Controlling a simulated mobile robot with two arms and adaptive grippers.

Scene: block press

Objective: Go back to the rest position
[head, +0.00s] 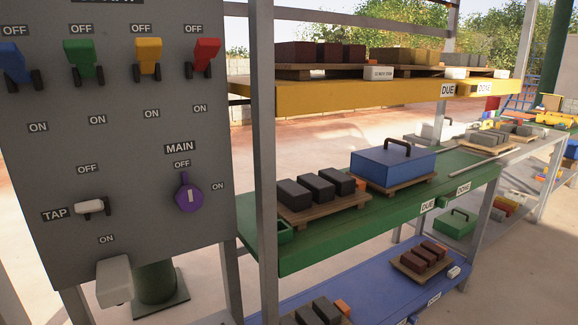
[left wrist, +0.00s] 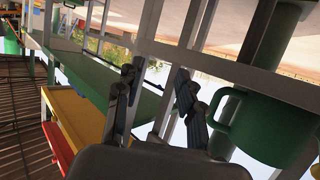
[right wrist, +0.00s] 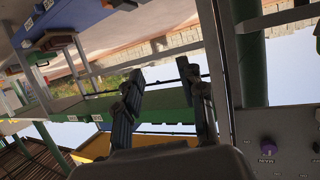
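Neither of my grippers shows in the head view. In the left wrist view my left gripper (left wrist: 157,80) has its two fingers apart with nothing between them. In the right wrist view my right gripper (right wrist: 160,75) also has its fingers apart and holds nothing; a green shelf edge shows behind them. The grey control panel (head: 140,220) stands at the left of the head view. Its blue, green, yellow and red levers are at OFF. The purple MAIN knob (head: 189,194) points up toward OFF. The white TAP switch (head: 90,207) sits below left.
A rack stands right of the panel, with a yellow shelf (head: 350,97), a green shelf (head: 340,235) and a blue shelf (head: 370,280). Blocks on wooden boards and a blue lidded box (head: 390,168) rest on it. Bare floor (head: 530,275) shows at lower right.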

